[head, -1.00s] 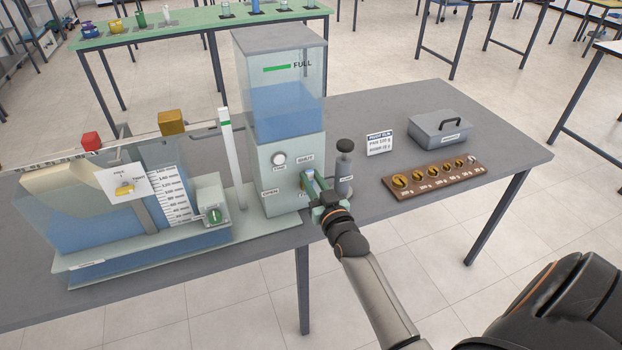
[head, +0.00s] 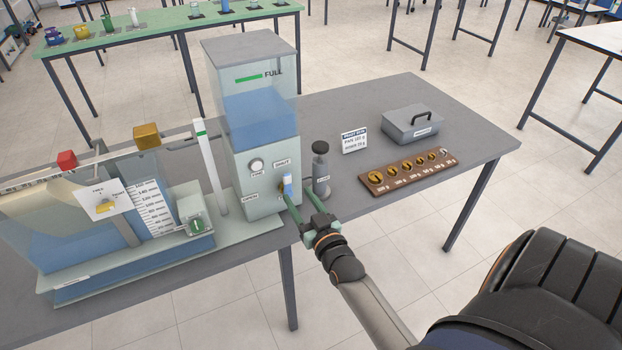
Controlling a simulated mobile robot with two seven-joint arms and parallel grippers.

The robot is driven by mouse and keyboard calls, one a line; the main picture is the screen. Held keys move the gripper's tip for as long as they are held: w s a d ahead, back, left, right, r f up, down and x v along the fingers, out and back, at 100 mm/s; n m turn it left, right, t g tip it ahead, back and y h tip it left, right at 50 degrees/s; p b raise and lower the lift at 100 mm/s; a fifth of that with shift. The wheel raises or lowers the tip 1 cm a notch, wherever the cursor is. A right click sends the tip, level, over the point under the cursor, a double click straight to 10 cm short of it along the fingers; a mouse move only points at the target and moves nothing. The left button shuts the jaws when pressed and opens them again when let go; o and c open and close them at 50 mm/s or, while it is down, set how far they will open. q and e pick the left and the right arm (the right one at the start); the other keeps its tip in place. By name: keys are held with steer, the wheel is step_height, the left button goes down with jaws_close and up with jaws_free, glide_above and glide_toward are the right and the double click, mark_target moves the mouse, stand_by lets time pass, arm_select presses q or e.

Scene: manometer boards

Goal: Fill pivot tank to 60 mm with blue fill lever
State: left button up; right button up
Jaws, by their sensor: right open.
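The pivot tank (head: 70,245) stands at the left, a clear tank with blue water low in it and a white millimetre scale (head: 152,210) on its front. The supply tower (head: 262,120) with a green FULL mark stands right of it, partly filled with blue water. My left gripper is out of view.
A green drain knob (head: 196,225) is on the tank's right end. A sign (head: 354,141), a grey case (head: 411,123) and a wooden weight rack (head: 410,172) sit farther right. The table's front edge runs below the tower.

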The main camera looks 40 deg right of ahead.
steer(key=v, duration=0.6)
steer(key=shift+s, duration=0.1)
stand_by(0.3)
steer(key=s+a+f+n+g+y, duration=0.4)
steer(key=s+a+f+g+y, duration=0.2)
steer(key=s+a+f, duration=0.8)
steer(key=shift+a+f+n+g+y, duration=0.4)
steer(key=shift+a+f+g, duration=0.55)
steer(key=shift+g, duration=0.25)
steer(key=shift+s, duration=0.1)
